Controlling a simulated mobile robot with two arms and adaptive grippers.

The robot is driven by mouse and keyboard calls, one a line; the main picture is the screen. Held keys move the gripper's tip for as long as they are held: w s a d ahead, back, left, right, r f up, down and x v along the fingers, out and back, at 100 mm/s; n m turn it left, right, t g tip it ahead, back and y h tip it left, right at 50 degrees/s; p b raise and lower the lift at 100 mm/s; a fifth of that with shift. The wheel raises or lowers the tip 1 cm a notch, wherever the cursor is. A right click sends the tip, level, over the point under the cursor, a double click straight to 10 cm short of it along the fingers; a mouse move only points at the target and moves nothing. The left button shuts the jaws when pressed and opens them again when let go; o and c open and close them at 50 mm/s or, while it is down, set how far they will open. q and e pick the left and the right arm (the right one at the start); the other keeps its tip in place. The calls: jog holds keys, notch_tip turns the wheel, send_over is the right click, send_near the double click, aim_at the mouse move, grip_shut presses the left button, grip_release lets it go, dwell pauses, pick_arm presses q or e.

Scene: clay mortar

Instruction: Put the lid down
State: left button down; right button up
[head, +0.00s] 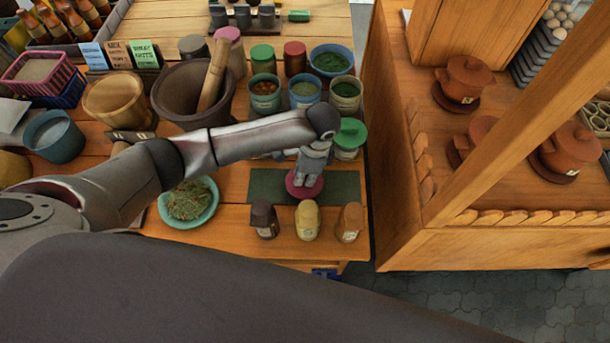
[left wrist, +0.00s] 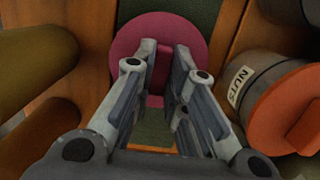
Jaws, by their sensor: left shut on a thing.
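The magenta lid (head: 293,190) is a round disc at the dark green mat (head: 345,188) in the head view. In the left wrist view the lid (left wrist: 192,32) lies just past my fingertips, partly covered by them. My left gripper (head: 308,178) points down over the lid and is shut on its raised grip, which shows between the fingers (left wrist: 163,68). The lid appears level and over the mat. I cannot tell whether it touches the mat. My right gripper is not in view.
Three small labelled shakers (head: 306,221) stand along the front edge. A teal plate of herbs (head: 190,203) is left of the mat. Behind are several jars, a green-lidded one (head: 350,135), and a large mortar (head: 180,95). A wooden stall with clay pots (head: 465,80) is at right.

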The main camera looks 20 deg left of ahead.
pick_arm(q)
jog(key=shift+f, duration=0.8)
jog(key=shift+f, duration=0.15)
jog(key=c, duration=1.5)
grip_release()
jog(key=shift+o, duration=0.2)
notch_tip(320, 180, up, 12)
jog(key=d+b, duration=0.1)
jog(key=shift+w+d+b, duration=0.3)
jog(key=shift+d+b, duration=0.1)
